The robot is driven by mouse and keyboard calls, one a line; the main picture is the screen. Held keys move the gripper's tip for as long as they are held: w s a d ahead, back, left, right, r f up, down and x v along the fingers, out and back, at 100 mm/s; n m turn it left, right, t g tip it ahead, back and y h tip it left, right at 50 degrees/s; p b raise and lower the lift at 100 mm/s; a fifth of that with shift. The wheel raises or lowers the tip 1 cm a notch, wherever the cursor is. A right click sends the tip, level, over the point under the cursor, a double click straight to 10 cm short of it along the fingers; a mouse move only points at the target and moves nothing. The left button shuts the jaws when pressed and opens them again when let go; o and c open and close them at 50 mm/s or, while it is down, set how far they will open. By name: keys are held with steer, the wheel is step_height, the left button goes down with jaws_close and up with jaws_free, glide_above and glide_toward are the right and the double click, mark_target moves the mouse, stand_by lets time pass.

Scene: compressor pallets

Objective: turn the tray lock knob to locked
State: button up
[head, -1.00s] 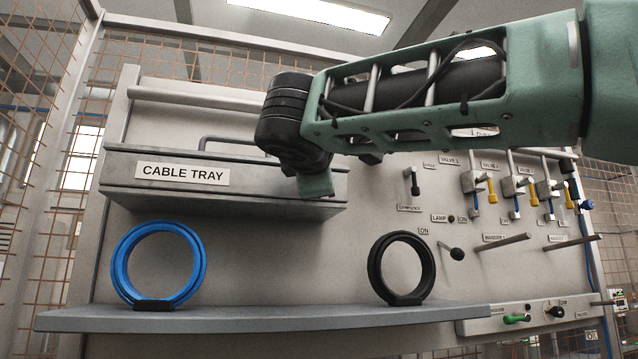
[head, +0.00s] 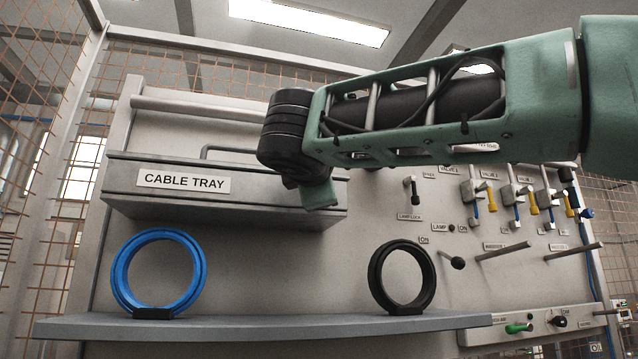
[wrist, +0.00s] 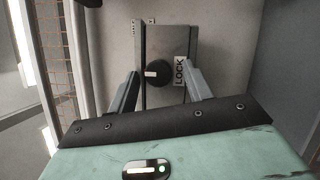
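The tray lock knob (wrist: 152,74) is a round black knob with a white mark on its face, on a grey plate in the wrist view. The mark points left, away from the LOCK label (wrist: 180,72) on the right. My gripper (wrist: 163,75) is open, with one finger on each side of the knob. Gaps show between fingers and knob, and I cannot tell the depth. In the head view, the grey cable tray (head: 130,203) is shut against the panel; my wrist covers its right end and hides the knob and fingers.
A shelf (head: 260,327) below the tray holds a blue ring (head: 120,275) and a black ring (head: 376,275).

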steer(key=shift+s, duration=0.1)
steer(key=s+a+f+b, duration=0.1)
steer(key=s+b, duration=0.4)
steer(key=s, duration=1.2)
steer(key=shift+a+f, duration=0.3)
steer(key=shift+a, duration=0.05)
step_height(320, 180, down, 33)
steer(key=w+d+g+y, duration=0.2)
steer(key=w+g, duration=0.1)
steer(key=g, duration=0.6)
steer(key=s+d+f+m+g, duration=0.3)
steer(key=s+d+f+m, duration=0.1)
steer(key=f, duration=0.4)
steer(key=s+d+f+m+g, duration=0.3)
steer(key=s+d+f, duration=0.2)
steer(key=f, duration=0.4)
steer(key=s+d+f+m+g, duration=0.3)
steer(key=s+d+f+m, duration=0.1)
steer(key=f, duration=0.5)
steer(key=s+d, duration=0.1)
steer(key=s, duration=0.1)
steer(key=shift+s+d+m+g+y, duration=0.15)
steer(key=shift+s+m+g+y, duration=0.15)
steer(key=shift+s+g, duration=0.1)
